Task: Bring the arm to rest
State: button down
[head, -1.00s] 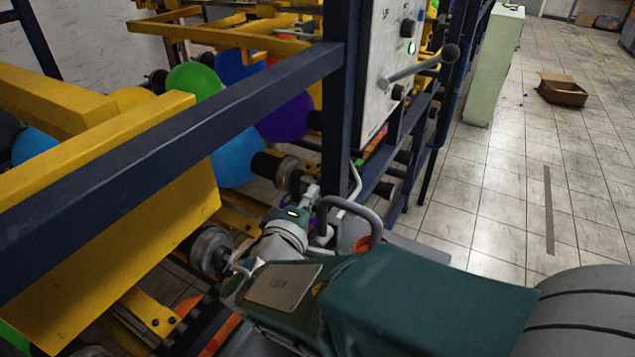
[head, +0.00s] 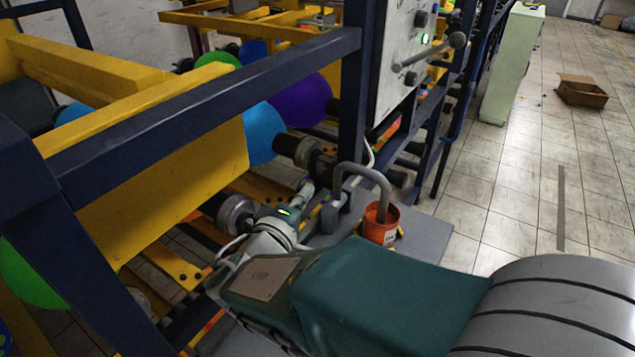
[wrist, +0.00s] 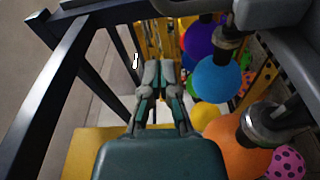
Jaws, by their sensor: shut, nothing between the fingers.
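My gripper (wrist: 159,72) points away from the wrist camera, its two grey and green fingers together with nothing between them. In the head view the end of my arm, with its gripper (head: 304,192), reaches low beside the machine, under the dark blue frame bar. The fingertips are small there and hard to make out.
A dark blue bar (head: 205,103) and a yellow beam (head: 190,160) stand close to my arm. Balloons, such as a blue one (head: 263,132), sit on the machine. An orange bucket (head: 381,222) stands nearby. A cardboard box (head: 582,91) lies on open tiled floor at right.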

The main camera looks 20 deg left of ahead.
jog(key=s+d+f+m+g+h, duration=0.2)
jog(key=d+m+g+h, duration=0.5)
jog(key=d, duration=1.7)
jog(key=s+d+m+g+y, duration=0.5)
jog(key=s+m+y, duration=0.3)
jog(key=s, duration=0.5)
jog(key=shift+d+f+y, duration=0.45)
jog(key=shift+d+y, duration=0.15)
jog(key=shift+y, duration=0.3)
